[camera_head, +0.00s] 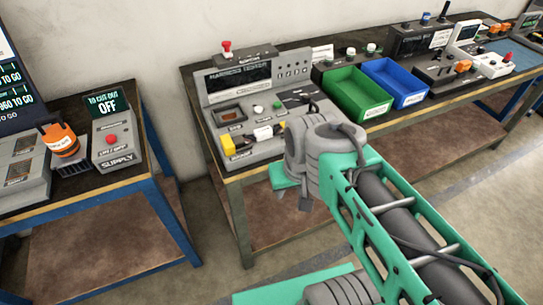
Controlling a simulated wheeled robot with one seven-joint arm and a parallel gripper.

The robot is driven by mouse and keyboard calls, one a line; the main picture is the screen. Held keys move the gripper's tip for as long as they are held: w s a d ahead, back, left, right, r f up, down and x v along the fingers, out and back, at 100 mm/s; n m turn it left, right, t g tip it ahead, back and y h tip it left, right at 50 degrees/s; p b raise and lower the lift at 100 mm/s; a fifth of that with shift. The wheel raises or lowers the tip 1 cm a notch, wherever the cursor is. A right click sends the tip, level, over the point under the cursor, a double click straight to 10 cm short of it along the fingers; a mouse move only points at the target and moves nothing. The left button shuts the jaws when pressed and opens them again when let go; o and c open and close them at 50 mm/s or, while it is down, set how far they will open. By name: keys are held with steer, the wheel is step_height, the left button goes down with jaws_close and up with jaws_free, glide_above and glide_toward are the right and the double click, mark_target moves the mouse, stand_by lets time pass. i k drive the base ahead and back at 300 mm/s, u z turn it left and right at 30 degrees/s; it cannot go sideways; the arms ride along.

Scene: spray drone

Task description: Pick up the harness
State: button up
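The harness tester (245,80) stands on the middle bench. A yellow connector (236,142) sits at its front left corner, and a white and black connector piece (265,132) lies just right of it. These look like parts of the harness, but its full length and ends cannot be made out. My teal and grey arm reaches in from the lower right, and its grey joint covers the tester's front right. My gripper is mostly hidden behind this joint; a small grey part (305,202) hangs below it. I cannot see fingertips or anything held.
A green bin (345,84) and a blue bin (385,72) stand right of the tester. A supply box (113,140) and an orange container (60,139) are on the left bench. Open floor lies between the benches. More devices stand farther right.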

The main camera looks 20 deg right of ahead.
mark_target(260, 135)
steer(key=k, duration=0.75)
steer(key=u, duration=1)
steer(key=i, duration=0.7)
steer(key=u, duration=0.5)
steer(key=i, duration=0.7)
steer(key=z, duration=0.3)
